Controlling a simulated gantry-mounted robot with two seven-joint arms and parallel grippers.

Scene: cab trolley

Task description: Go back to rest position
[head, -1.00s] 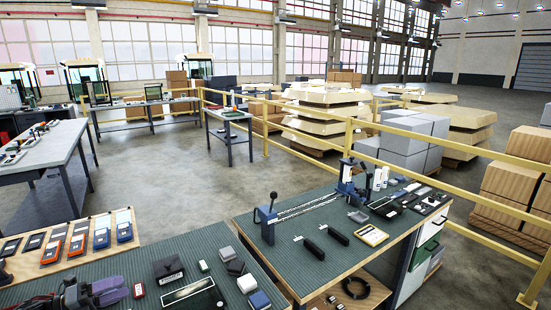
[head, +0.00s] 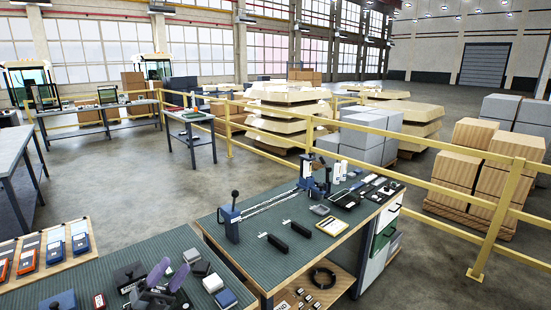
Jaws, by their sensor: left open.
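My left gripper (head: 168,274) shows at the bottom of the head view, left of centre. Its two purple-tipped fingers are apart and nothing shows between them. It is over the near green-topped bench (head: 60,289), in front of small dark and grey boxes. Whether it touches anything there cannot be told. My right gripper is not in the view.
Small boxes, one blue (head: 226,299), lie right of the gripper. Orange and blue meters (head: 80,243) stand on a wooden rack at left. A second bench (head: 262,251) holds a blue lever press (head: 232,222).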

